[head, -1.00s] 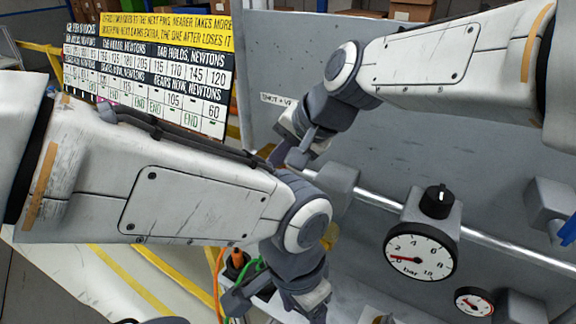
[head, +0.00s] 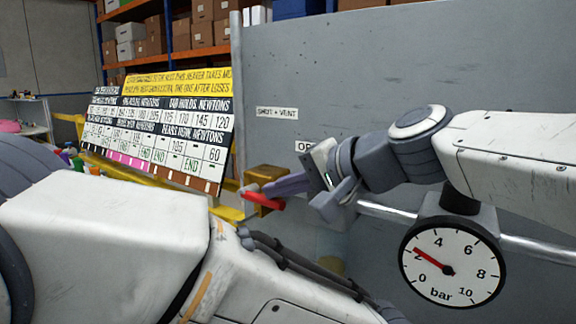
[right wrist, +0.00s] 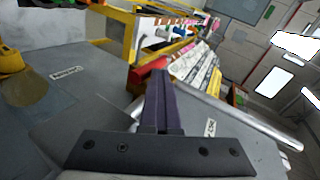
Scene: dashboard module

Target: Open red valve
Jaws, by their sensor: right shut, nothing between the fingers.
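The red valve handle (head: 263,200) shows as a short bar just in front of a brass-coloured block (head: 262,174). It also shows in the right wrist view (right wrist: 150,68). My right gripper (head: 268,189) is shut and empty, its purple fingers reaching left with their tips right at the red handle. In the right wrist view the fingers (right wrist: 160,84) lie just beside the handle; I cannot tell whether they touch. The round gauge (head: 453,262) has its red needle near 2 bar. My left arm crosses the lower left; its gripper is out of view.
A "SHUT + VENT" label (head: 277,113) and a partly hidden label beginning "OP" (head: 303,147) are on the grey panel (head: 420,70). A pipe (head: 530,247) runs behind the gauge. A printed board (head: 160,125) stands at left, before shelves with boxes.

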